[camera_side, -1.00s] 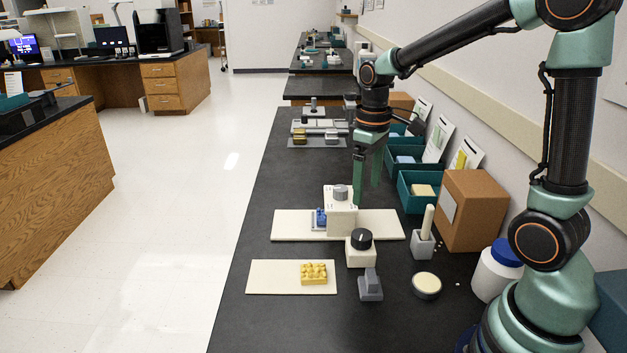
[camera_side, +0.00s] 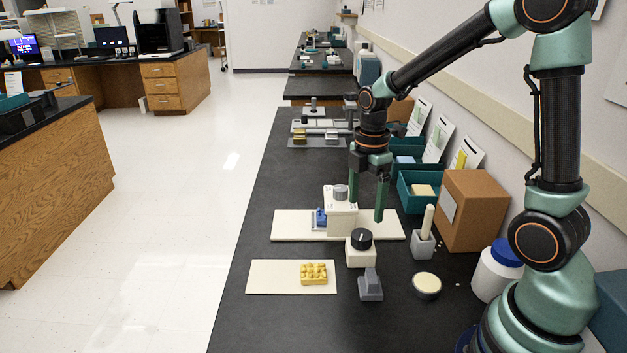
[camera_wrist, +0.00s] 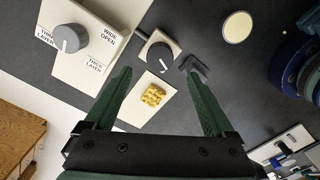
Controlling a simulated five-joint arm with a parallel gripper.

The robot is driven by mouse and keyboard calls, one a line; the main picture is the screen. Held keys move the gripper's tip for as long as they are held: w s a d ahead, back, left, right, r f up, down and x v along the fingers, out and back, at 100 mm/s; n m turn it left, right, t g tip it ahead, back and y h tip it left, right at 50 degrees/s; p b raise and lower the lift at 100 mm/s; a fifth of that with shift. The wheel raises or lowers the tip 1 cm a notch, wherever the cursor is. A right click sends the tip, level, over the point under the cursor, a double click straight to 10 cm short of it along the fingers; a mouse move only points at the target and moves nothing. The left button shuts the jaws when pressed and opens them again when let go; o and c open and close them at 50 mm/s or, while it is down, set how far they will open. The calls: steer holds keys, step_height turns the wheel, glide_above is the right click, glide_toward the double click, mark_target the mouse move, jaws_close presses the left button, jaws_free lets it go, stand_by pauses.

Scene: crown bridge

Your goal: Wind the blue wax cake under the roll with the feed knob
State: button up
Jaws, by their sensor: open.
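The blue wax cake (camera_side: 320,217) sits at the left side of the cream roll housing (camera_side: 341,216), on a long cream plate (camera_side: 286,225). A grey dial (camera_side: 340,191) tops the housing; in the wrist view this dial (camera_wrist: 70,38) has thick layer, wide open and thin layer labels. A black knob (camera_side: 361,238), likely the feed knob, sits on a small cream block in front; it also shows in the wrist view (camera_wrist: 160,57). My gripper (camera_side: 366,207) is open and empty above the plate, behind the black knob. The roll itself is hidden.
A yellow studded block (camera_side: 313,273) lies on a cream board (camera_side: 268,277). A grey stand (camera_side: 370,286), a round cream dish (camera_side: 426,286) and a holder with a pestle-like stick (camera_side: 424,240) stand nearby. Teal bins and a cardboard box (camera_side: 474,212) line the right.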

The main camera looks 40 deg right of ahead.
mark_target(362, 234)
step_height(362, 234, down, 8)
stand_by(0.5)
steer(key=c, duration=1.4)
